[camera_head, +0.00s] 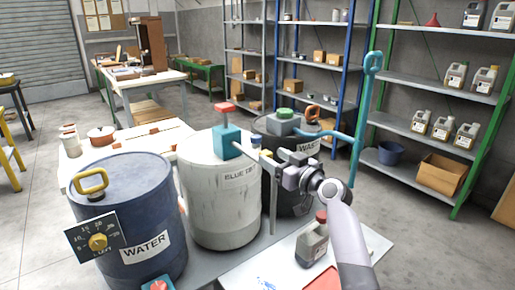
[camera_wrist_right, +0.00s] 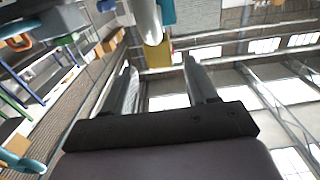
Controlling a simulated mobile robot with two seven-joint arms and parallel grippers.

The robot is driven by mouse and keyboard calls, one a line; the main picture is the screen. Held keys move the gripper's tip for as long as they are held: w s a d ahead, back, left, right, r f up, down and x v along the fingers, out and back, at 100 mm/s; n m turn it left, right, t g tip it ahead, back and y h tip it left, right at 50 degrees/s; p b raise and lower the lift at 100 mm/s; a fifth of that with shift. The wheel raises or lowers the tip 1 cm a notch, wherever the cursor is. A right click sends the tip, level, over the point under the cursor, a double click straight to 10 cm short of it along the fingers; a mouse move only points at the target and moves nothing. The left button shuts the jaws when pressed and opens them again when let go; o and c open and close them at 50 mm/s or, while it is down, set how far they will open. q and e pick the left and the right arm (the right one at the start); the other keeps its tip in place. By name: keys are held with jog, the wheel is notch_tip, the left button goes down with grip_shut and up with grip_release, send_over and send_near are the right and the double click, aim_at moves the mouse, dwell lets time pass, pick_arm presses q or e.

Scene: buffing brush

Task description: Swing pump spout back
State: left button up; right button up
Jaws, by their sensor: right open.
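A teal pump (camera_head: 227,141) with a red top (camera_head: 224,107) stands on the pale drum labelled "BLUE D…" (camera_head: 212,205). A pale spout (camera_head: 246,148) reaches from it to the right, toward my right gripper (camera_head: 268,157). In the right wrist view my right gripper (camera_wrist_right: 158,66) is open, its fingers apart. A pale rounded tube (camera_wrist_right: 146,20), apparently the spout, lies just ahead of the gap, with a piece of teal (camera_wrist_right: 167,11) beside it. I cannot tell whether a finger touches it. My left gripper is not in view.
A blue WATER drum (camera_head: 128,220) with a dial plate (camera_head: 93,238) stands left; a dark WASTE drum (camera_head: 302,151) stands right behind. A teal looped pipe (camera_head: 366,115) rises beside it. A grey jug (camera_head: 312,244) stands in front. Shelves (camera_head: 425,140) line the back right.

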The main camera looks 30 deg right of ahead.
jog(key=shift+w+a+p, duration=0.15)
jog(key=shift+w, duration=1.4)
jog(key=shift+w+a+p, duration=0.15)
jog(key=shift+w, duration=1.35)
grip_shut()
